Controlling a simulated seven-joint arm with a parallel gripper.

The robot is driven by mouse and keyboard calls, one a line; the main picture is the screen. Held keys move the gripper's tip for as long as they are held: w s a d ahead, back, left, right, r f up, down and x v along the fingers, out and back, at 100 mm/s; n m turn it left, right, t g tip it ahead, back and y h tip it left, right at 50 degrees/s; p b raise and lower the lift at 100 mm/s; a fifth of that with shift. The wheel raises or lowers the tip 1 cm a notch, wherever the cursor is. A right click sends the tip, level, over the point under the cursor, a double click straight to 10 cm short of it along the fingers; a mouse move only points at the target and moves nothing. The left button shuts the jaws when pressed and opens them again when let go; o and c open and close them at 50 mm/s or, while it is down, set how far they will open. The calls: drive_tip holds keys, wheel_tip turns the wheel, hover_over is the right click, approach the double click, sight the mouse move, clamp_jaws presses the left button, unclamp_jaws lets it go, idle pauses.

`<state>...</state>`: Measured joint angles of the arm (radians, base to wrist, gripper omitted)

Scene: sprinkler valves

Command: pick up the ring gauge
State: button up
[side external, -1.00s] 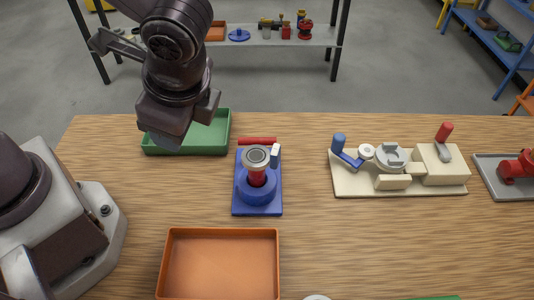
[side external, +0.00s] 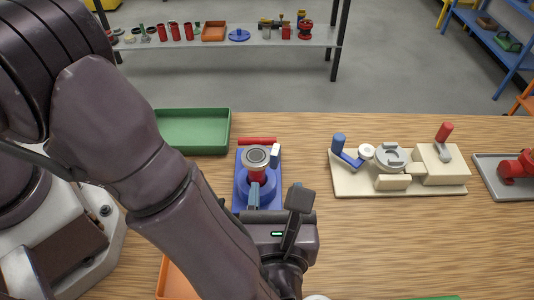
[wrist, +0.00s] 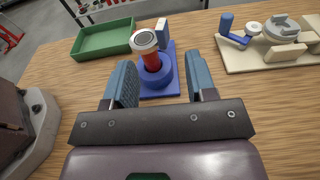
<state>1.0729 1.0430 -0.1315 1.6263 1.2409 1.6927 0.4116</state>
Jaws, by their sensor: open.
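No ring is clearly marked as the ring gauge. A grey metal ring (side external: 256,156) sits on top of a red post on a blue fixture (side external: 242,163); it also shows in the wrist view (wrist: 144,41). I cannot tell which is the gauge. My gripper (wrist: 160,82) is open and empty, with its blue-grey fingers apart. It is on the near side of the blue fixture, whose red post and ring lie beyond the fingertips, apart from them.
A green tray (side external: 228,132) stands behind and left of the blue fixture. My arm mostly hides an orange tray (side external: 166,286). The cream fixture (side external: 345,186) has upright blue and red handles. A grey tray (side external: 488,184) holds a red part at far right. The table's right front is mostly clear.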

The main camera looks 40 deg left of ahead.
sight(275, 157)
drive_tip(key=x, duration=1)
drive_tip(key=shift+w+a+f, duration=0.2)
drive_tip(key=shift+w, duration=0.05)
drive_tip(key=c, duration=0.9)
drive_tip(key=shift+s+d, duration=0.1)
clamp_jaws()
